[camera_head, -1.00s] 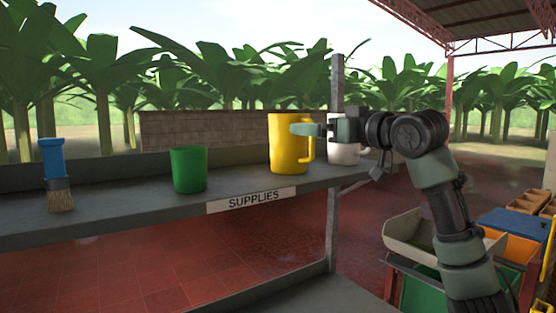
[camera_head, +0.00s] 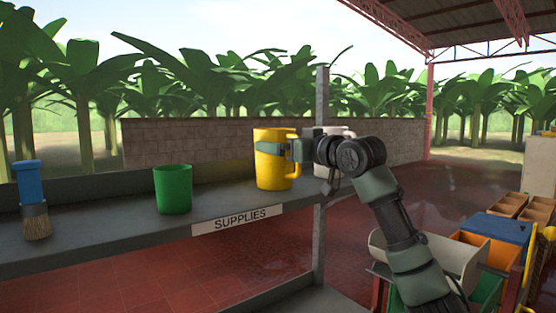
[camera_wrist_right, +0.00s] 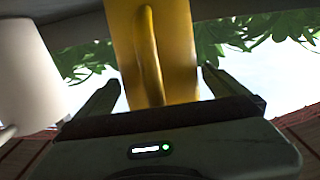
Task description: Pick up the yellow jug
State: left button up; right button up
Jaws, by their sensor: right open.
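The yellow jug (camera_head: 271,174) stands upright on the grey shelf, its handle toward the right. My right gripper (camera_head: 277,148) has reached it from the right, at the handle side, with one finger across the jug's near face. In the right wrist view the jug (camera_wrist_right: 182,50) and its handle (camera_wrist_right: 149,55) lie between the two spread fingertips of the gripper (camera_wrist_right: 162,85). The jaws are open and not closed on the jug. The far finger is hidden in the head view. My left gripper is not in view.
A white jug (camera_head: 346,134) stands close on the right, partly behind my gripper; it also shows in the wrist view (camera_wrist_right: 28,75). A shelf post (camera_head: 321,95) rises nearby. A green cup (camera_head: 173,189) and a brush (camera_head: 33,200) stand on the left of the shelf (camera_head: 105,225).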

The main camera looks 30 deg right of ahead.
jog(key=c, duration=1.2)
